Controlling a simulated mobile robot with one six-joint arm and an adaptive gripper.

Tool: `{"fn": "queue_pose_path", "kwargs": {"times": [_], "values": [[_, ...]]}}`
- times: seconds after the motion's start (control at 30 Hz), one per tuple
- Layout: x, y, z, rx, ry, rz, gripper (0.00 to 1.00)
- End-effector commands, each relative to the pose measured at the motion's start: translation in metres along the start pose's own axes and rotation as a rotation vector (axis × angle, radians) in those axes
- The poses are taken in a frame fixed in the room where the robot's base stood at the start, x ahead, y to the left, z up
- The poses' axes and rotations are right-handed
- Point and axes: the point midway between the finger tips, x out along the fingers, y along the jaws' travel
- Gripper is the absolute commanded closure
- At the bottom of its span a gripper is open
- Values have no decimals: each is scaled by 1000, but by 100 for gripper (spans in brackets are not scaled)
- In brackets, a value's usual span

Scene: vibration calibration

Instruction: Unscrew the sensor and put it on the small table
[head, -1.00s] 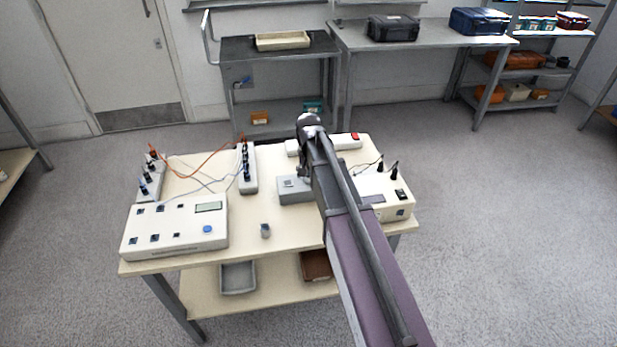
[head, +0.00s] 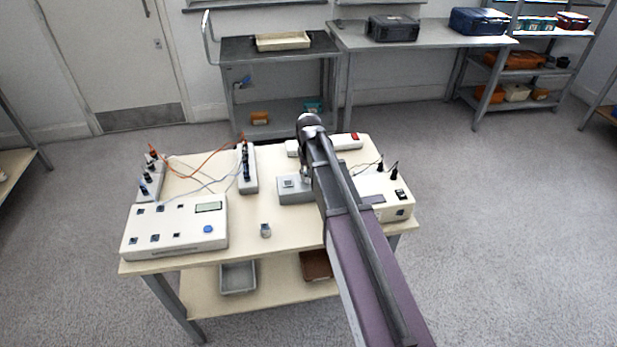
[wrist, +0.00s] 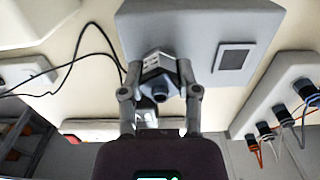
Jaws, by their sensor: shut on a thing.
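In the wrist view, my gripper (wrist: 160,72) is shut on a small silver sensor (wrist: 158,65) with flat-sided faces and a dark round end. One finger is on each side of it. The sensor is at the edge of a grey box (wrist: 185,22); I cannot tell whether it is still threaded there. In the head view, the grey box (head: 290,194) stands on the small table (head: 285,237), partly behind my arm.
A small metal cylinder (head: 265,230) stands near the table's front edge. A large white instrument (head: 175,226) is at left, a white unit (head: 386,196) at right. Cables and a connector strip (head: 248,168) are behind. The front middle of the tabletop is mostly clear.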

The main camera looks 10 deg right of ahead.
Motion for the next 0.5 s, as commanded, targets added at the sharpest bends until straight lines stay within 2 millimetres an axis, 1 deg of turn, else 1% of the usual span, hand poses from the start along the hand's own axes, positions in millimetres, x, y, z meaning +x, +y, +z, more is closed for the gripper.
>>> {"fn": "queue_pose_path", "kwargs": {"times": [0.37,0.5], "values": [[0,0,0,-16,-1,0,100],[0,0,0,-61,-1,0,100]]}}
